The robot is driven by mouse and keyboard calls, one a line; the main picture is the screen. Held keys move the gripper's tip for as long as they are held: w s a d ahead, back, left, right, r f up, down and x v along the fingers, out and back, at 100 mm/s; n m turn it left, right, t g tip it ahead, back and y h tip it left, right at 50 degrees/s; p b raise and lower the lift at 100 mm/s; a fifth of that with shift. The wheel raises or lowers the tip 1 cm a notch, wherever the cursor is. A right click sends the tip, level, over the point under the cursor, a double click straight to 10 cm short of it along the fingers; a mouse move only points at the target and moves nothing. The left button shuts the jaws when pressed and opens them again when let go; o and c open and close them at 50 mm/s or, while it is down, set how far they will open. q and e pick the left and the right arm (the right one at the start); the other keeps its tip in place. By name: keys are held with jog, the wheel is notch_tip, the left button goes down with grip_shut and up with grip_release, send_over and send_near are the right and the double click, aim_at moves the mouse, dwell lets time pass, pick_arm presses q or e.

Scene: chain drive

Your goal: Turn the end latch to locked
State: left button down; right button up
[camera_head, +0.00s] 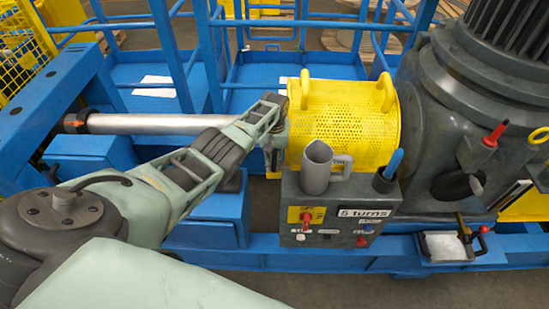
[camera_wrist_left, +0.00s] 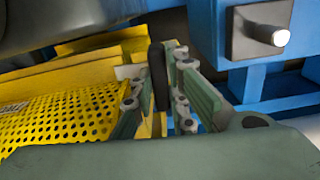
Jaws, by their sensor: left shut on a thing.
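The yellow perforated guard (camera_head: 345,115) with two hoop handles sits in the middle of the head view, and its mesh (camera_wrist_left: 60,115) fills the left of the left wrist view. My left gripper (camera_head: 278,132) is at the guard's left end. In the left wrist view my left gripper (camera_wrist_left: 163,108) has its green fingers closed around a dark upright bar, which looks like the end latch (camera_wrist_left: 157,72). The latch's lower part is hidden between the fingers. In the head view my gripper hides the latch, and I cannot read its locked or unlocked mark. My right gripper is in neither view.
A dark control box (camera_head: 335,222) stands in front of the guard, with a grey jug (camera_head: 316,168) and a dark cup (camera_head: 384,182) on it. A large grey motor (camera_head: 470,110) stands at right. Blue frame rails (camera_head: 300,245) surround the area.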

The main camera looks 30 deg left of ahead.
aim_at(274, 158)
pick_arm(q)
jog(key=shift+w+r+n, duration=0.15)
jog(key=shift+n, duration=0.45)
jog(key=c, duration=1.7)
grip_release()
notch_tip(274, 158, up, 12)
jog(key=shift+f, duration=0.1)
